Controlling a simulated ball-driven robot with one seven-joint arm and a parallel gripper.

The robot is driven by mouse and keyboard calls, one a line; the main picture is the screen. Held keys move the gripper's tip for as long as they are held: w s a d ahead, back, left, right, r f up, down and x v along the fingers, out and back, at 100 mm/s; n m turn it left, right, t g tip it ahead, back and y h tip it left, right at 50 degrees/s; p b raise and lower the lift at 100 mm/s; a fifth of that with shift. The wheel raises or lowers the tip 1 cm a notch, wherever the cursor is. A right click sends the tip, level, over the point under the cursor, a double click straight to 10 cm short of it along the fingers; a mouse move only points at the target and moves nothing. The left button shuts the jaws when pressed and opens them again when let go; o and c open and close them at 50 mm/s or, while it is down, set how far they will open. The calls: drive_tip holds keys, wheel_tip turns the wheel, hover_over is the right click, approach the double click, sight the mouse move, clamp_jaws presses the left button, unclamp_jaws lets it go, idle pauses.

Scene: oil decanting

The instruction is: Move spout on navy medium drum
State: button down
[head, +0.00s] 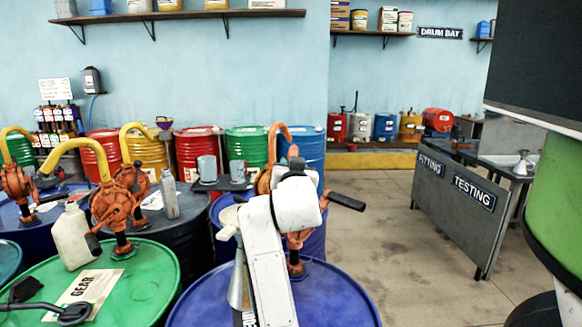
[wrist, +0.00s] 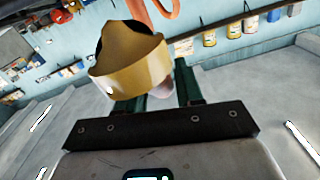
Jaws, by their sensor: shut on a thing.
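The navy medium drum (head: 345,300) stands at the bottom centre of the head view, its blue lid partly hidden by my white arm. An orange pump rises from the lid behind my arm, and its curved orange spout (head: 279,136) shows above it. My gripper is hidden behind the arm in the head view. In the wrist view my gripper (wrist: 158,84) has its dark green fingers around a small pale part. A brass-coloured flared piece (wrist: 128,60) sits just beyond the fingers, and the orange spout (wrist: 166,10) curves at the top. The exact contact is partly hidden.
A green drum marked GEAR (head: 100,285) with an orange pump and a beige jug (head: 72,236) stands left. A dark drum with a grey bottle (head: 169,194) stands between. The floor right of centre is clear.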

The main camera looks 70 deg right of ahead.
drive_tip(key=shift+s, duration=0.1)
drive_tip(key=c, duration=0.8)
unclamp_jaws()
drive_tip(key=shift+a+f, duration=0.1)
drive_tip(key=shift+a, duration=0.35)
drive_tip(key=b+v, duration=0.2)
drive_tip(key=v, duration=0.8)
drive_tip(key=shift+s+d, duration=0.1)
